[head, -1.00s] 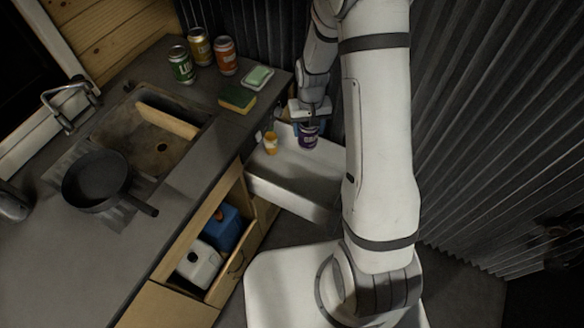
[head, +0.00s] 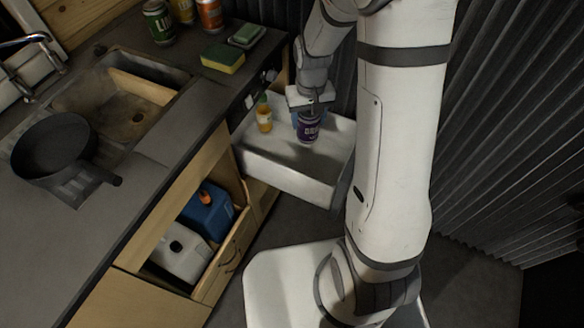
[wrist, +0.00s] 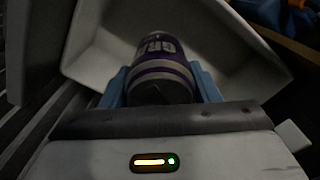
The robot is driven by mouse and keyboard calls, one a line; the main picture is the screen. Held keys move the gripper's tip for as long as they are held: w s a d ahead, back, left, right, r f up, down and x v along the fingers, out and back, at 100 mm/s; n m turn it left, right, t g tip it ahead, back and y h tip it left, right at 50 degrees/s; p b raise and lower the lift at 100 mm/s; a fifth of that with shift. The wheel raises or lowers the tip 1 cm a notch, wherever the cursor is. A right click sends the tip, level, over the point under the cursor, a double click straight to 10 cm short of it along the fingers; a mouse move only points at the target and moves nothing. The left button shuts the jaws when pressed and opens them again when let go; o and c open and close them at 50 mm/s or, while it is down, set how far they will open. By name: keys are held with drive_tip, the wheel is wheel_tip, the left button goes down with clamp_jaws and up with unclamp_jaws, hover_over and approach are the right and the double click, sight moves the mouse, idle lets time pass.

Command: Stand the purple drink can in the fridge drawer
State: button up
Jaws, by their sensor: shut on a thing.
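The purple drink can (head: 309,130) is upright inside the white fridge drawer (head: 285,179), towards its far right part. In the wrist view the can (wrist: 160,50) sits between two blue fingers, with the drawer wall (wrist: 235,45) around it. My gripper (head: 308,112) is shut on the can from above. I cannot tell whether the can's base touches the drawer floor. A small orange bottle (head: 264,118) stands in the drawer to the left of the can.
The counter (head: 150,180) lies left of the drawer, with a pan (head: 55,150), a sink (head: 120,100), a sponge (head: 223,58) and several cans. Below it, an open wooden drawer (head: 228,255) holds a blue container (head: 208,213) and a white one (head: 183,248). A corrugated wall (head: 490,130) rises at right.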

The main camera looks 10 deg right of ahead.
sight(309, 141)
drive_tip(key=s+f+b, duration=0.1)
drive_tip(key=f+b, duration=0.1)
drive_tip(key=s+f+b, duration=0.1)
drive_tip(key=b, duration=0.2)
drive_tip(key=s+f+b, duration=0.1)
drive_tip(key=f+b, duration=0.1)
drive_tip(key=b, duration=0.1)
drive_tip(key=shift+s+a+f, duration=0.1)
drive_tip(key=shift+a+f, duration=0.05)
drive_tip(key=shift+f, duration=0.2)
drive_tip(key=f+b, duration=0.1)
drive_tip(key=f, duration=0.2)
drive_tip(key=f+b, duration=0.2)
drive_tip(key=f, duration=0.2)
drive_tip(key=s+f+b, duration=0.1)
drive_tip(key=f+b, duration=0.1)
drive_tip(key=f, duration=0.1)
drive_tip(key=shift+s+f, duration=0.1)
drive_tip(key=shift+f, duration=0.3)
drive_tip(key=shift+f, duration=0.1)
drive_tip(key=o, duration=1.2)
